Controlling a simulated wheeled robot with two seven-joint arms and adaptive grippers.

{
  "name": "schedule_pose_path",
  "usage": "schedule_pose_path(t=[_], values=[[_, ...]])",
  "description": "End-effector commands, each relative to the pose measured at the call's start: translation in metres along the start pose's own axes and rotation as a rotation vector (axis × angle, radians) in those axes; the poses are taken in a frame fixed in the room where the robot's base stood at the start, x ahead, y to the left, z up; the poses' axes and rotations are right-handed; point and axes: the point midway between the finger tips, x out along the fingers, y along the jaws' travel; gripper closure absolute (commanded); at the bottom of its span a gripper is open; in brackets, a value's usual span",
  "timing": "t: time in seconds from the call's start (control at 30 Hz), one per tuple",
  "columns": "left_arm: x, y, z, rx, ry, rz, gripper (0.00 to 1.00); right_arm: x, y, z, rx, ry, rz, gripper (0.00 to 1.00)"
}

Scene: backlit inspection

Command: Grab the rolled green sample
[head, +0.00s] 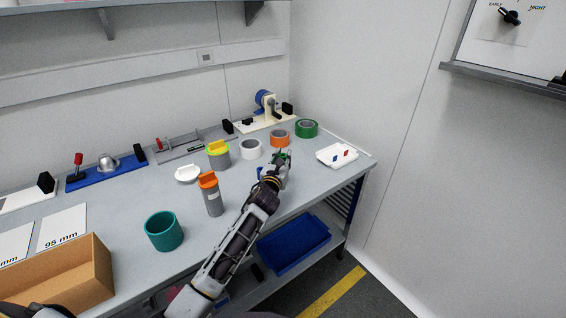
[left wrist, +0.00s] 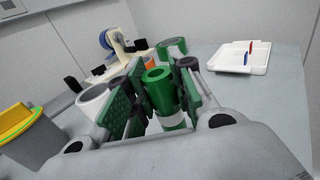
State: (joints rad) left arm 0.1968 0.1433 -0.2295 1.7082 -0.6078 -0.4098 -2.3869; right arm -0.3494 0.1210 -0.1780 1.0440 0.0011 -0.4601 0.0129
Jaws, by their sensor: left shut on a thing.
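The rolled green sample (left wrist: 160,92) is a green cylinder with a dark hole in its top and a pale band low down. It stands upright between the fingers of my left gripper (left wrist: 158,100) in the left wrist view, and the gripper is shut on it. In the head view my left gripper (head: 276,166) is over the right part of the bench; the sample is mostly hidden there by the gripper. My right gripper is not in view.
Behind the gripper stand a green roll (head: 306,128), an orange roll (head: 280,138) and a white roll (head: 250,149). A white tray (head: 328,159) lies to the right. A grey container with orange lid (head: 211,195) and a teal cup (head: 164,233) stand left of my arm.

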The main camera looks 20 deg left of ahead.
Motion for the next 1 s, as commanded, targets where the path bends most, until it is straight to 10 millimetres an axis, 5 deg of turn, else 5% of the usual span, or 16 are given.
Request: schedule_pose_path(t=[0.5, 1.0], values=[[0.000, 0.000, 0.066, 0.002, -0.003, -0.001, 0.93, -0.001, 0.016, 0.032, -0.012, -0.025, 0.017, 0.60], [0.000, 0.000, 0.074, 0.000, 0.000, -0.001, 0.93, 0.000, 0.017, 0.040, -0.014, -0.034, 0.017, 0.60]])
